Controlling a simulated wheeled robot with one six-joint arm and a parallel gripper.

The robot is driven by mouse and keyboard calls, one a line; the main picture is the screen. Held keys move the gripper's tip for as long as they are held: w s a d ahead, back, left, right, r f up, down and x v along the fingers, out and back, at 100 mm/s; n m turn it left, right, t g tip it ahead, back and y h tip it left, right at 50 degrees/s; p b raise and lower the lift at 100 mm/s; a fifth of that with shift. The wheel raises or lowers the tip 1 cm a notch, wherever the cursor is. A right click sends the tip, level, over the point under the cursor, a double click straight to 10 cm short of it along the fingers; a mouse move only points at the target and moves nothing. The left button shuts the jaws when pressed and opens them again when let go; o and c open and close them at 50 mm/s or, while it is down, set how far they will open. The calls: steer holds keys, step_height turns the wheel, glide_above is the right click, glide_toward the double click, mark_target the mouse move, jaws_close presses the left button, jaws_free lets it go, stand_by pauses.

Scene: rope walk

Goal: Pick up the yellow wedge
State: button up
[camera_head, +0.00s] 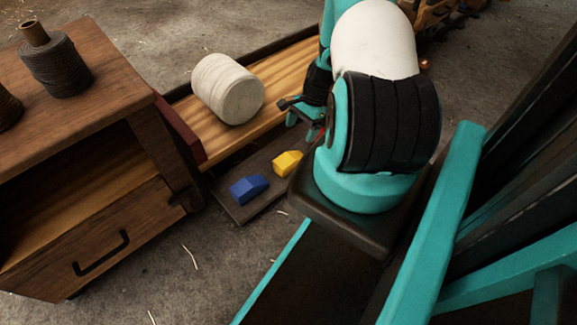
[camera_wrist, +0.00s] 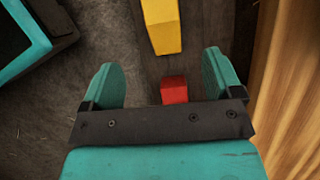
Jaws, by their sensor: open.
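The yellow wedge (camera_head: 287,163) lies on a low dark board (camera_head: 240,213), just right of and behind a blue wedge (camera_head: 248,189). In the wrist view the yellow wedge (camera_wrist: 162,25) shows at the top centre, beyond the fingertips and cut off by the frame. My gripper (camera_head: 303,111) is above the board, behind and a little right of the yellow wedge. In the wrist view my gripper (camera_wrist: 161,75) has its teal fingers spread wide with nothing held. A red block (camera_wrist: 174,90) shows between the fingers, partly hidden by the gripper body.
A pale wooden surface (camera_head: 275,92) with a large white spool (camera_head: 228,88) lies behind the board. A brown wooden cabinet (camera_head: 110,95) with a dark thread spool (camera_head: 56,66) stands at left. Bare concrete floor (camera_head: 190,265) is in front.

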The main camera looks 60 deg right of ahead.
mark_target(289, 157)
steer(key=b+x, duration=0.5)
steer(key=x, duration=0.4)
steer(key=shift+a+f, duration=0.15)
steer(key=shift+a, duration=0.05)
steer(key=b+x, duration=0.4)
steer(key=x, duration=0.1)
steer(key=shift+w+f+b, duration=0.1)
steer(key=shift+w+b, duration=0.1)
steer(key=shift+b, duration=0.1)
steer(key=c, duration=1.1)
steer(key=shift+r, duration=0.25)
